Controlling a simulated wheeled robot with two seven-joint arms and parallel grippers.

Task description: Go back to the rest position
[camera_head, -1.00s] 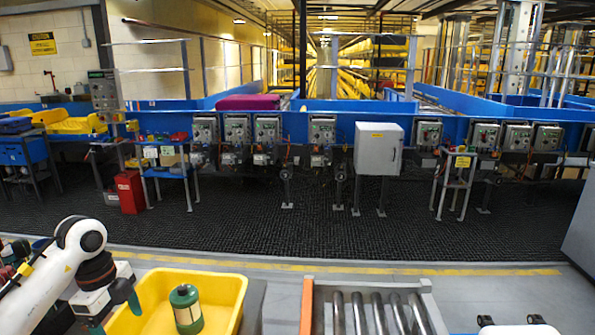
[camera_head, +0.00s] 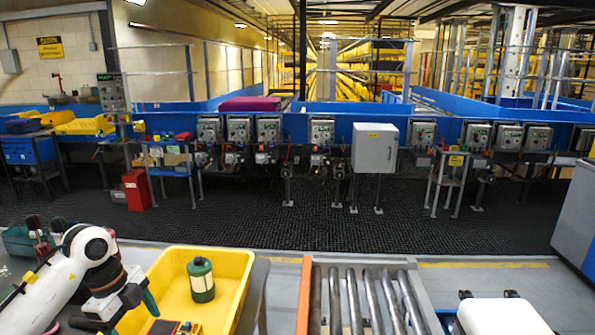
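My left gripper (camera_head: 122,311) is at the lower left, beside the left wall of the yellow tray (camera_head: 245,262). Its teal-tipped fingers are spread apart, with nothing seen between them. A green canister with a pale band (camera_head: 201,281) stands upright inside the tray, apart from the gripper. A small red, yellow and dark object (camera_head: 170,327) shows in the tray at the bottom edge, partly cut off. My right arm shows as white parts at the lower right; its gripper is out of view.
A roller conveyor (camera_head: 366,295) with an orange left rail (camera_head: 304,298) lies right of the tray. A teal bin with objects (camera_head: 18,241) is at the far left, behind my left arm. A grey cabinet (camera_head: 578,230) stands at the right edge. Dark floor lies beyond.

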